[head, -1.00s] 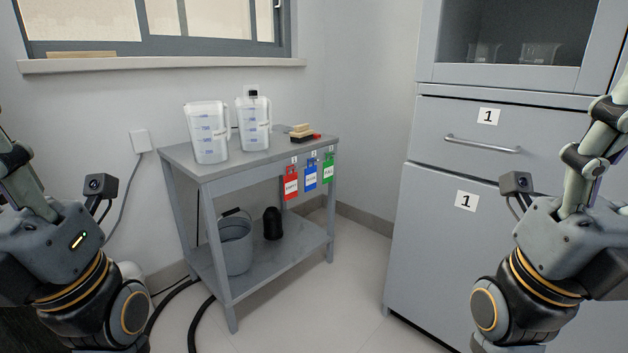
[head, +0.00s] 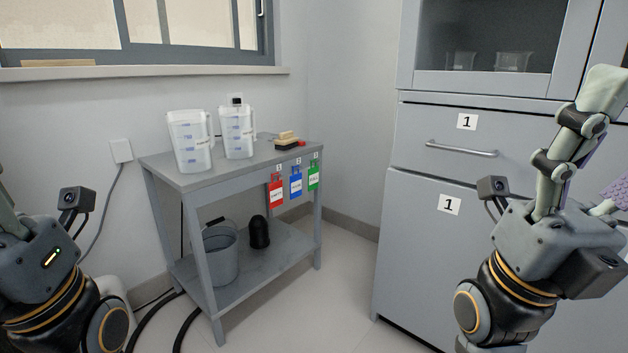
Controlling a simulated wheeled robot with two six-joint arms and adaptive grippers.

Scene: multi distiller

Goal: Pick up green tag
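The green tag (head: 313,178) hangs on the right part of the table's edge, beside a blue tag (head: 296,184) and a red tag (head: 276,192). It is upright and unobstructed, and no gripper is near it. My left arm shows at the lower left edge of the head view, with its fingers out of the picture. My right arm stands at the right, in front of the cabinet, with its fingers pointing up. The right gripper (head: 592,110) is seen side-on, far from the tags, and its opening is unclear.
The grey table (head: 182,182) carries two measuring jugs (head: 190,145) (head: 237,132) and a brush (head: 288,142). A bucket (head: 221,256) and a black object (head: 259,232) sit on its lower shelf. A grey cabinet (head: 415,240) stands right. Floor between table and cabinet is clear.

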